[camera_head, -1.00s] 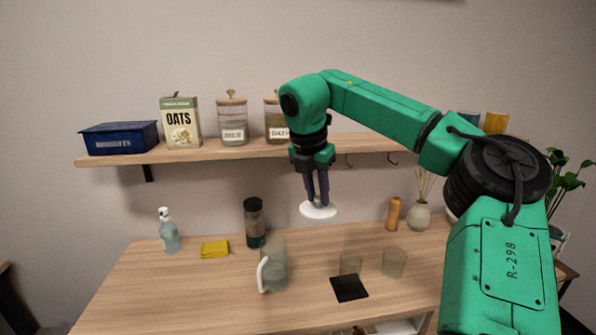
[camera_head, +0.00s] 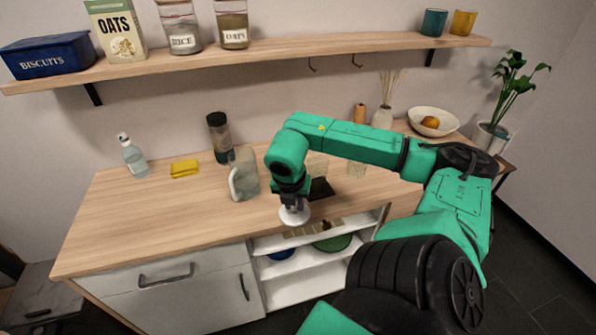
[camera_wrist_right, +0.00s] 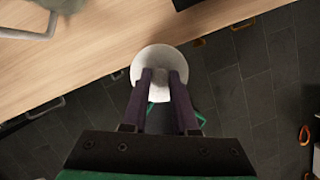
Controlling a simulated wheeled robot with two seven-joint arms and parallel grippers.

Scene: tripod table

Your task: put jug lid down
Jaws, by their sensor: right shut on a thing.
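The white round jug lid (camera_head: 294,216) is held in my right gripper (camera_head: 296,204), whose fingers are shut on it. In the right wrist view the lid (camera_wrist_right: 158,62) sits between the two fingertips (camera_wrist_right: 160,78), over the table's front edge, with floor showing beyond. I cannot tell whether it touches the table. The clear jug (camera_head: 245,176) with a white handle stands upright and open on the wooden table (camera_head: 130,220), left of my right gripper. Its lower part also shows at the top left of the right wrist view. My left gripper is not in view.
A black mat (camera_head: 320,188) lies just behind my right gripper, with clear glasses (camera_head: 356,168) near it. The table's front left is clear. Open shelves (camera_head: 300,285) lie below.

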